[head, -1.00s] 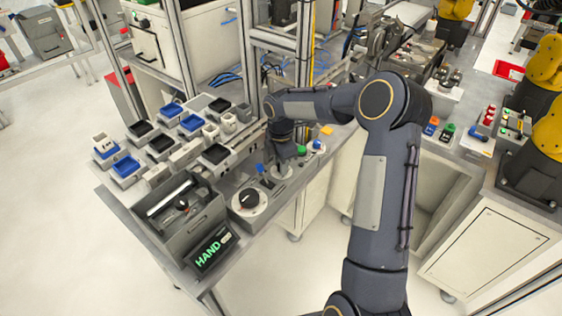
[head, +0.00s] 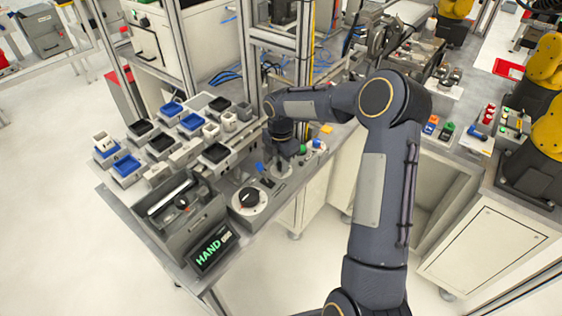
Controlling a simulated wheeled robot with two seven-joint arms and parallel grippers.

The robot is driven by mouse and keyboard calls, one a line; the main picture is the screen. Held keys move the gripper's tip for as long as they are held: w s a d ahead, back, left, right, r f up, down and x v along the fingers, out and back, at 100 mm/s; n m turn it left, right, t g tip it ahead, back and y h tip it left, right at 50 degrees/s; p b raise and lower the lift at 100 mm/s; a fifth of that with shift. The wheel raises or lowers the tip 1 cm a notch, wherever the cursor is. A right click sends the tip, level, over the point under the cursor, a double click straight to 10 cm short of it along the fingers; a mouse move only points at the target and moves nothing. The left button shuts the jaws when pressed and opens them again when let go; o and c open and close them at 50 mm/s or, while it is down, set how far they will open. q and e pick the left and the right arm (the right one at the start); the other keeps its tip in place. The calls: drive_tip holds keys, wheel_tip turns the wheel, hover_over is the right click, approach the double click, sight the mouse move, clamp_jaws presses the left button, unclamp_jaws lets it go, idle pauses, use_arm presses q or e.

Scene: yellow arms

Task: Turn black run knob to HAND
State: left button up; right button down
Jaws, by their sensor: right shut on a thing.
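My right gripper (head: 282,163) reaches down over a pale round plate (head: 279,172) on the grey bench panel. It is shut on a small part at that plate, which its fingers hide; I cannot tell its colour. A black knob (head: 249,197) on a larger white round dial (head: 261,205) stands uncovered nearer the front, apart from the gripper. A tilted black display (head: 212,249) at the bench's front corner reads HAND in green. Which of the two round plates carries the run knob is not clear. My left gripper is not in view.
A blue-topped lever (head: 261,168) stands close left of the right gripper. A green button (head: 303,149) is just right of it. A grey open box (head: 180,213) and several blue and black trays fill the left of the bench.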

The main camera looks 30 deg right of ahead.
drive_tip(key=c, duration=1.2)
unclamp_jaws()
drive_tip(key=shift+r, duration=0.1)
wheel_tip(320, 180, up, 7)
drive_tip(key=shift+b, duration=0.55)
drive_tip(key=shift+r, duration=0.35)
